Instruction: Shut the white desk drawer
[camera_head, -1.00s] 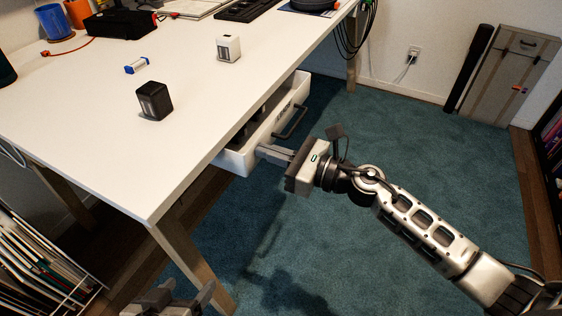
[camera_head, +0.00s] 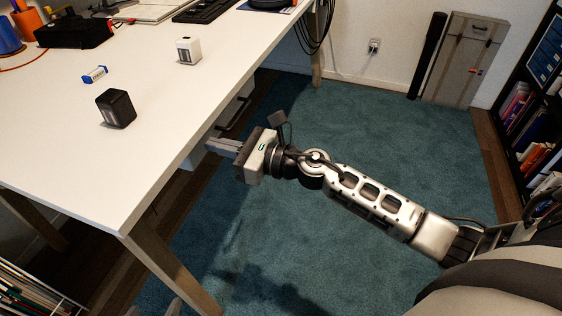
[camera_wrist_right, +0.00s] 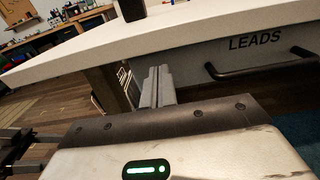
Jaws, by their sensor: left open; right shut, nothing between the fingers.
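The white drawer (camera_head: 242,101) sits under the right edge of the white desk (camera_head: 80,150). Its inside no longer shows; only part of the front and the dark bar handle (camera_head: 236,120) are seen. I cannot tell whether it is fully flush. The wrist view shows the drawer front (camera_wrist_right: 222,65) with the word LEADS and the black handle (camera_wrist_right: 262,68). My right gripper (camera_head: 212,145) is shut and empty, its fingertips at the near end of the drawer front; contact is unclear. My left gripper (camera_head: 168,309) is open, barely showing at the bottom edge.
A black box (camera_head: 116,108), a white box (camera_head: 188,51) and a small blue-and-white item (camera_head: 95,74) stand on the desk. A wooden desk leg (camera_head: 170,275) is near me. A bookshelf (camera_head: 535,110) stands at right. The teal carpet (camera_head: 370,130) is clear.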

